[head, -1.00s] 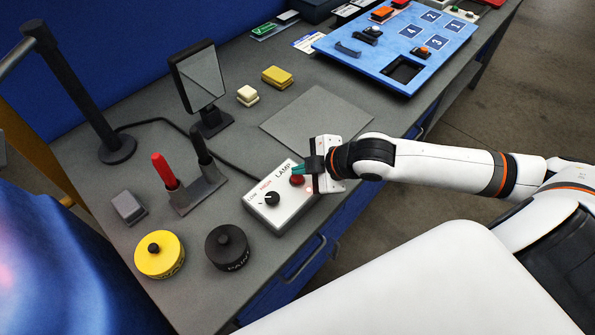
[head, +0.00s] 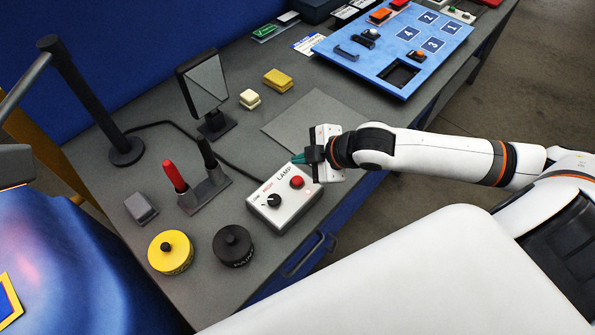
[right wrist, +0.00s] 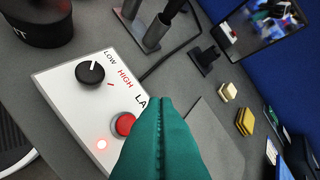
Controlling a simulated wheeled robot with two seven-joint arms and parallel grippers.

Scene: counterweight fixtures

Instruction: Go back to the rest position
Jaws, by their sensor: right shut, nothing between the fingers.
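My right gripper (head: 299,158) is shut and empty, its teal fingertips pressed together. It hangs over the far side of the white lamp control box (head: 284,212), apart from the red button (head: 297,182). In the right wrist view the shut fingers (right wrist: 160,125) cover part of the box's lettering and stand beside the red button (right wrist: 124,124). My left gripper is not in view.
A grey mat (head: 316,121) lies beyond the box, and a blue board (head: 385,62) is at the back right. A black-framed mirror-like panel (head: 205,85), a red-handled holder (head: 207,192), a yellow weight (head: 170,252) and a black weight (head: 233,245) stand to the left.

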